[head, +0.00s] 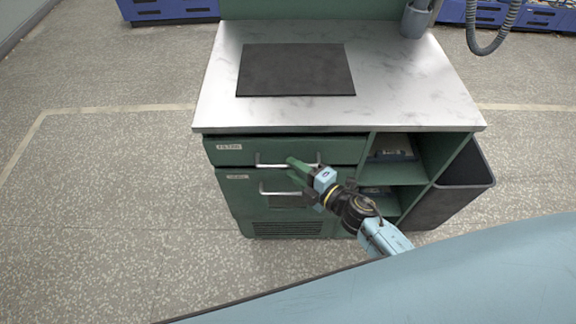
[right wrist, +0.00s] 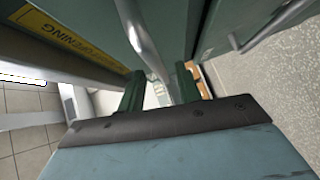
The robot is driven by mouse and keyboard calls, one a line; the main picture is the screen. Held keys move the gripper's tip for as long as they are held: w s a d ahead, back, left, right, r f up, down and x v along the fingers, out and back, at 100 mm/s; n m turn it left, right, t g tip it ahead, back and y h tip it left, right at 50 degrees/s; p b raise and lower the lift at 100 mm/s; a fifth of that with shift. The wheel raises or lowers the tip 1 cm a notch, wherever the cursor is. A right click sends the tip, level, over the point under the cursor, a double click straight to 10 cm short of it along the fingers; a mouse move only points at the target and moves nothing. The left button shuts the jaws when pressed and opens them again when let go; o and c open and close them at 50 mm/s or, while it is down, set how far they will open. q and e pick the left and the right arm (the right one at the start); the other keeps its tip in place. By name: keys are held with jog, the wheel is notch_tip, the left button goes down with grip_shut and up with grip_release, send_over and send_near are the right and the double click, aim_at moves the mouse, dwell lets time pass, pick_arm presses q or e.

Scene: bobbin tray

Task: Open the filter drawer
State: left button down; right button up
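The filter drawer (head: 233,148) is the green top drawer of the cabinet under the metal worktop, with a white label at its left. Its front looks flush with the cabinet, so it appears closed. Its bar handle (head: 268,166) is pale metal, and in the right wrist view the handle (right wrist: 147,48) runs down between my green fingers. My right gripper (head: 298,167) is at the right part of this handle. In the right wrist view the fingers (right wrist: 160,88) stand apart around the bar, with a gap at the left. My left gripper is out of view.
A second handle (head: 272,193) sits just below on the lower green front (head: 238,200). Open shelves (head: 405,172) and a dark bin (head: 455,190) are at the right. A black mat (head: 295,70) lies on the worktop (head: 400,90). The floor at left is clear.

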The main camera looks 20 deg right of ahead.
jog(key=shift+x, duration=1.45)
jog(key=shift+c, duration=0.2)
grip_shut()
